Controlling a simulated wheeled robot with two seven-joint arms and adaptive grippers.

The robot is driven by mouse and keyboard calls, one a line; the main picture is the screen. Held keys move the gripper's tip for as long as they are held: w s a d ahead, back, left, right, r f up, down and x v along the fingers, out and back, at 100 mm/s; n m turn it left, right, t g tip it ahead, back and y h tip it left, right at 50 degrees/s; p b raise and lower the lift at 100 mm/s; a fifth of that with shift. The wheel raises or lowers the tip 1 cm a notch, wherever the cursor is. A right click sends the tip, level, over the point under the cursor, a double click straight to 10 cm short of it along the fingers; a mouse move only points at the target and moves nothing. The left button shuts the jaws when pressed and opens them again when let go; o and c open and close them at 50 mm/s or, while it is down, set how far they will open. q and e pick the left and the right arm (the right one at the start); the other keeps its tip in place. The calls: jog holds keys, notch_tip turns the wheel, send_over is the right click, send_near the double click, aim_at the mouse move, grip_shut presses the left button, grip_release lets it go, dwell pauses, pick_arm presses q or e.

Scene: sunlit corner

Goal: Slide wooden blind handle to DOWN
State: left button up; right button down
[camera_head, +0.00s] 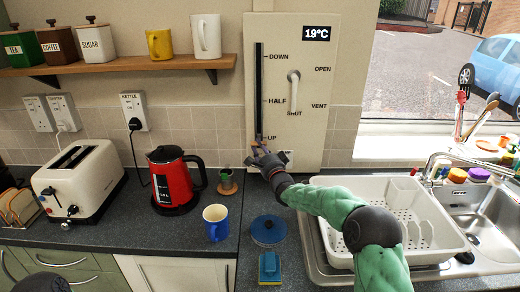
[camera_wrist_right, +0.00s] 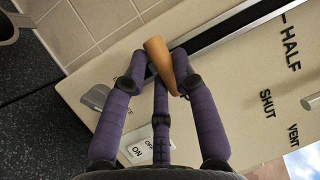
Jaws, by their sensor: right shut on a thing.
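The wooden blind handle (camera_wrist_right: 158,62) shows between my right gripper's purple fingers in the right wrist view. It sits at the lower end of a dark vertical slot (camera_head: 259,85) on the cream wall panel (camera_head: 315,120), by the UP label (camera_head: 271,137). DOWN (camera_head: 278,57) is marked near the slot's top and HALF (camera_head: 277,100) midway. My right gripper (camera_head: 262,151) is shut on the handle; it also shows in the right wrist view (camera_wrist_right: 163,75). In the head view its fingers mostly hide the handle. My left gripper is out of view.
A pale lever (camera_head: 293,88) with OPEN, VENT and SHUT labels is right of the slot. An ON/OFF switch (camera_wrist_right: 148,143) is below it. A wooden shelf (camera_head: 130,66) with mugs is to the left. A red kettle (camera_head: 172,180) and dish rack (camera_head: 400,205) stand below.

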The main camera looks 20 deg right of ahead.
jog(key=shift+r, duration=0.1)
notch_tip(320, 180, up, 31)
jog(key=p, duration=1.4)
jog(key=c, duration=1)
grip_release()
jog(key=shift+d, duration=0.1)
